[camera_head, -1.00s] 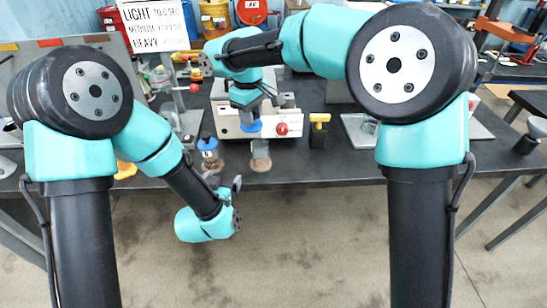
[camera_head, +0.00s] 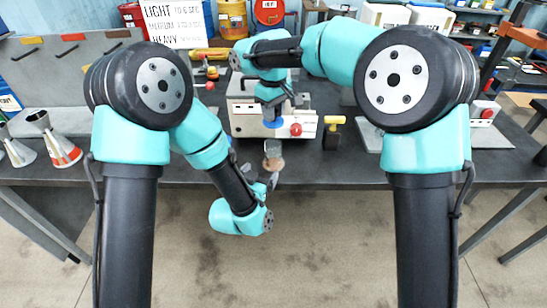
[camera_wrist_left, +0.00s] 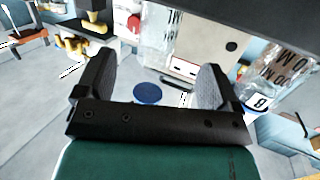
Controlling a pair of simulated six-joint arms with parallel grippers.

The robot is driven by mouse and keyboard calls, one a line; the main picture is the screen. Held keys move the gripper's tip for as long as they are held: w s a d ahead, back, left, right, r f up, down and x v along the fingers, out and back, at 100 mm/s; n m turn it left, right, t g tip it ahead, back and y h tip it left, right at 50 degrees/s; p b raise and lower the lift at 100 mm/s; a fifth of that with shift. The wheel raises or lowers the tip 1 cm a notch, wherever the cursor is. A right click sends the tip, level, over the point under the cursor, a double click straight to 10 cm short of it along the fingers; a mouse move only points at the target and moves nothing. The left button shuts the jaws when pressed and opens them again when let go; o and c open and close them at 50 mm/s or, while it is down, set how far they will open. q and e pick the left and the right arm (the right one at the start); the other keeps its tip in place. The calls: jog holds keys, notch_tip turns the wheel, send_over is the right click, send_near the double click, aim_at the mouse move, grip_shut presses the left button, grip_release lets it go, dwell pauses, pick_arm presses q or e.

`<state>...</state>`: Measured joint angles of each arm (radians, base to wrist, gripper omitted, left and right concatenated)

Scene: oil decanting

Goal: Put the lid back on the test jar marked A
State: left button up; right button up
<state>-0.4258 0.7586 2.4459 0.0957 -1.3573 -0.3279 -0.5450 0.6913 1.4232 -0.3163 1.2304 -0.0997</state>
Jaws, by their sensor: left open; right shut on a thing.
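My right gripper (camera_head: 273,108) points down in the head view, shut on a blue lid (camera_head: 272,122). The lid is just above an open-looking jar (camera_head: 273,148) with brown contents, apart from it as far as I can tell; no letter is readable on this jar. My left gripper (camera_head: 268,183) is low in front of this jar at the bench's front edge. Its fingers (camera_wrist_left: 152,88) are open in the left wrist view. A blue disc (camera_wrist_left: 147,93) shows between them, not clearly identifiable.
A beige box with a red knob (camera_head: 296,130) stands behind the jar. A yellow-topped black object (camera_head: 333,134) is to its right. Metal funnels (camera_head: 58,145) stand at the bench's left. My left arm covers part of the bench left of the jar.

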aim_at(270, 160)
pick_arm(q)
jog(key=x, duration=0.9)
jog(key=shift+w+f, duration=0.1)
jog(key=shift+w, duration=0.2)
jog(key=c, duration=1.4)
pick_arm(e)
jog(key=shift+f, duration=2.5)
jog(key=shift+f, duration=0.1)
jog(key=shift+f, duration=0.8)
jog(key=shift+f, duration=0.6)
